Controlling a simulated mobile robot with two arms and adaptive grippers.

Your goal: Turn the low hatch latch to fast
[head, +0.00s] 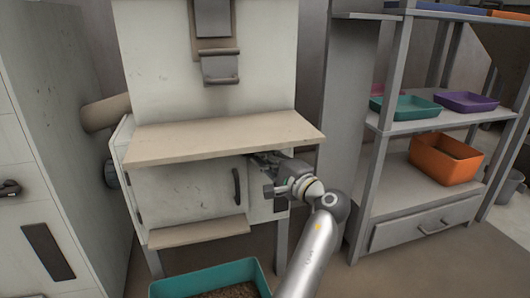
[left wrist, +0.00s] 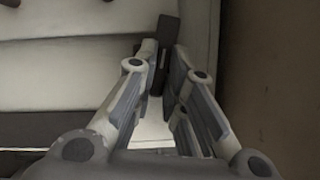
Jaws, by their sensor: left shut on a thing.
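The low hatch (head: 190,192) is a pale, scuffed door under the beige ledge of the bagger, and it looks closed. A dark upright handle (head: 237,186) is on its right side. My left gripper (head: 265,172) is at the right of this handle, just under the ledge. In the left wrist view its fingers (left wrist: 163,62) are shut on a dark bar, which I take to be the latch (left wrist: 166,32). The gripper hides most of the latch in the head view, so its exact angle cannot be told. My right gripper is not in view.
The beige ledge (head: 215,138) juts out right above my gripper. A teal bin (head: 210,277) of pellets stands on the floor in front. A grey shelf rack (head: 384,160) with trays and an orange bin (head: 444,160) stands at the right. A white cabinet (head: 40,150) is at the left.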

